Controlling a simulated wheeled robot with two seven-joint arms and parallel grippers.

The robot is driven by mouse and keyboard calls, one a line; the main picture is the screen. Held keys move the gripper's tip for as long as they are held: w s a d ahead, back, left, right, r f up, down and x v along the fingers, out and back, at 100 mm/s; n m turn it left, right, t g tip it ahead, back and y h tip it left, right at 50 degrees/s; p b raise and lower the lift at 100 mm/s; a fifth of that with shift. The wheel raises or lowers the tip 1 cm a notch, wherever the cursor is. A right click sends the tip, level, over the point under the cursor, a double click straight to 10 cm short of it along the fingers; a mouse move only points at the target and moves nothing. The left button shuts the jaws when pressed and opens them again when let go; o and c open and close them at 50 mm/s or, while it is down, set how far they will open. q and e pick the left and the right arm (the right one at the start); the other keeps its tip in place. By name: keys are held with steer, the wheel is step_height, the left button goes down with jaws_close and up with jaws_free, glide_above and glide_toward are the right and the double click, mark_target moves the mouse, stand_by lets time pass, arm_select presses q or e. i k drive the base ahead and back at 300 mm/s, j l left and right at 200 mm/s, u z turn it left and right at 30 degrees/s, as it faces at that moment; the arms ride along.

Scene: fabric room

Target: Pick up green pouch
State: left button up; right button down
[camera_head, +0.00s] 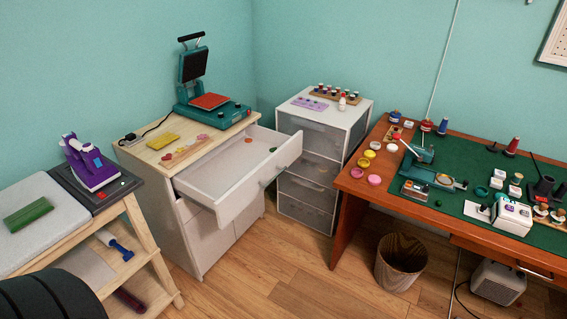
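A green oblong item (28,214), which looks like the green pouch, lies flat on the grey padded top of the ironing table (62,214) at the far left. Its whole upper face shows and nothing covers it. Neither of my grippers shows in the head view. A black ribbed rounded shape, which may be part of my own body, fills the bottom left corner below the pouch.
A purple iron (88,165) stands on a dark plate right of the pad. The white cabinet's top drawer (232,205) is pulled open into the room. A desk (350,183) and a waste basket (398,265) stand right. The middle floor is clear.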

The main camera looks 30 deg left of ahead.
mark_target(15, 221)
steer(key=u, duration=2.6)
steer(key=z, duration=0.3)
steer(key=j+z, duration=0.35)
steer(key=k+j+z, duration=0.2)
steer(key=j+z, duration=0.15)
steer(key=k+j+z, duration=0.15)
steer(key=j+z, duration=0.2)
